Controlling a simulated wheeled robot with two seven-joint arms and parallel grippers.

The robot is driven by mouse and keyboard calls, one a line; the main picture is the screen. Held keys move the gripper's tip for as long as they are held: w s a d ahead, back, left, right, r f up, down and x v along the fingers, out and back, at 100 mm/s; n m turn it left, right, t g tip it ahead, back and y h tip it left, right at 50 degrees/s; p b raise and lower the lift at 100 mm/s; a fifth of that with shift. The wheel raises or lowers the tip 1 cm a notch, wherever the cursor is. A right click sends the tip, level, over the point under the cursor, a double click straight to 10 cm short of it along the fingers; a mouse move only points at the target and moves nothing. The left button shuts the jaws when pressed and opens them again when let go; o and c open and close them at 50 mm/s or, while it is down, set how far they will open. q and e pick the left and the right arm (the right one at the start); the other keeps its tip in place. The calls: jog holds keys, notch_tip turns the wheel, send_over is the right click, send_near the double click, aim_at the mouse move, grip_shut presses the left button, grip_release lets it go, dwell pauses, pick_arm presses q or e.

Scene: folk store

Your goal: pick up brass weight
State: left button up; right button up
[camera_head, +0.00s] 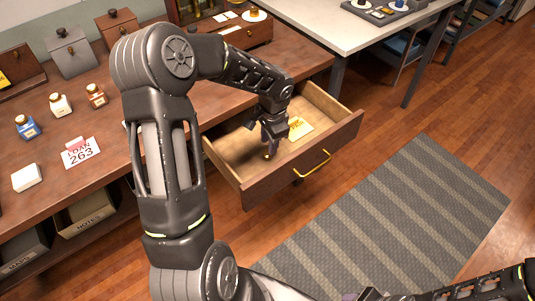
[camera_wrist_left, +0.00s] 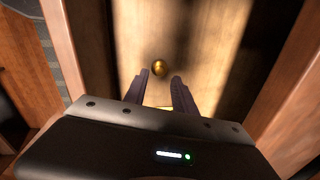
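The brass weight (camera_wrist_left: 159,67) is a small, round, gold-coloured object on the bare wooden floor of the open drawer. It shows in the left wrist view just beyond my left fingertips, near the middle of the gap. In the head view the brass weight (camera_head: 267,156) is a tiny spot by the fingertips. My left gripper (camera_wrist_left: 160,84) is open and empty, pointing down inside the drawer; it also shows in the head view (camera_head: 269,148). My right arm shows only in part at the lower right; its gripper cannot be made out.
The drawer (camera_head: 335,138) is pulled out, with a brass handle (camera_head: 313,164) on its front. A yellow-printed card (camera_head: 300,128) lies inside it. The wooden counter (camera_head: 105,185) holds small bottles, boxes and a "LOAN 263" sign (camera_head: 80,152). A striped rug (camera_head: 400,220) covers clear floor.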

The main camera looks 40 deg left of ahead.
aim_at(267, 154)
pick_arm(q)
jog(key=f, duration=0.3)
jog(key=f+p, duration=0.1)
jog(key=f, duration=0.1)
jog(key=shift+a, duration=0.25)
jog(key=shift+c, duration=0.2)
grip_shut()
dwell(0.4)
